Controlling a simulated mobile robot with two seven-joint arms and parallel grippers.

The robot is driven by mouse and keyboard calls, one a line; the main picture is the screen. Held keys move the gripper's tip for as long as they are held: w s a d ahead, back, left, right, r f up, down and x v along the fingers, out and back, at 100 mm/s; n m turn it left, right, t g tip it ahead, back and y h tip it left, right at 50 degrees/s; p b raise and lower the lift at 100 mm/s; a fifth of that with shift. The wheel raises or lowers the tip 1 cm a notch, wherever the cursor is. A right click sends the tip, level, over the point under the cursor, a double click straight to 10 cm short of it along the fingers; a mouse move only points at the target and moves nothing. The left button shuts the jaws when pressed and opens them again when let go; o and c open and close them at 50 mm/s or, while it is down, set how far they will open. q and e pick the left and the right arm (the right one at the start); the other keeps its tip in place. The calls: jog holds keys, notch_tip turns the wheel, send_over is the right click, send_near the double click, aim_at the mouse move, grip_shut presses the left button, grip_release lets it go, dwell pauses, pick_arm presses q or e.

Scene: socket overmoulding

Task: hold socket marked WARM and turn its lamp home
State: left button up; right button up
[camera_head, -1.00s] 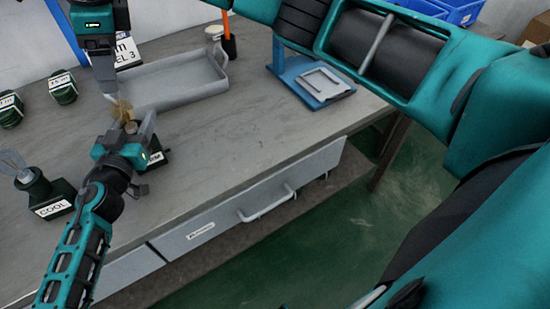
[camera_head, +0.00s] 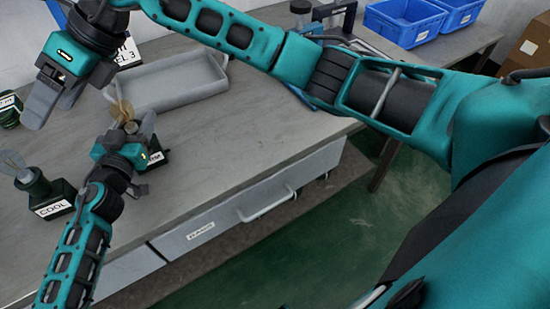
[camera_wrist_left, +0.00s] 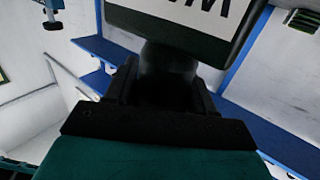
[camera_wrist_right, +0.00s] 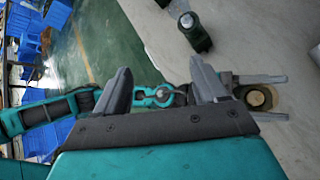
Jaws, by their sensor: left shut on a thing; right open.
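The WARM socket, its label (camera_head: 156,158) partly covered, stands dark at the table's middle left. My left gripper (camera_head: 146,148) is shut on it. The left wrist view shows the fingers around a dark neck below a white label (camera_wrist_left: 190,14) ending in M. An amber, clear lamp (camera_head: 122,111) stands upright over the socket; whether it is fully seated cannot be told. My right gripper (camera_head: 52,92) is open and empty, raised to the left of the lamp and apart from it. In the right wrist view, a round brass-coloured part (camera_wrist_right: 258,97) shows between the left gripper's fingers.
The COOL socket (camera_head: 46,198) with a clear lamp (camera_head: 13,163) stands at the near left. Another dark green socket (camera_head: 8,110) sits at the left edge. A grey tray (camera_head: 175,88) lies behind the WARM socket. Blue bins (camera_head: 405,20) are at the back. The table's middle right is clear.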

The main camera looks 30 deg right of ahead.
jog(key=s+a+r+m+t+y, duration=0.1)
jog(key=s+r+m+t+y, duration=0.3)
jog(key=r+m+y, duration=0.6)
jog(key=w+d+f+m+t+h, duration=0.2)
jog(key=d+f+m+t+h, duration=0.55)
jog(key=m, duration=0.65)
jog(key=w+d+f+m+t+h, duration=0.2)
jog(key=d+f+m+t+h, duration=0.2)
jog(key=d+m+t+h, duration=0.7)
jog(key=s+d+f+m+g+h, duration=0.1)
jog(key=s+d+f+m+g, duration=0.3)
jog(key=s+f+g, duration=0.3)
jog(key=s+d+f+m+g+h, duration=0.1)
jog(key=s+d+f+m+g, duration=0.4)
jog(key=f, duration=0.9)
jog(key=s+g, duration=0.3)
jog(key=shift+s, duration=0.35)
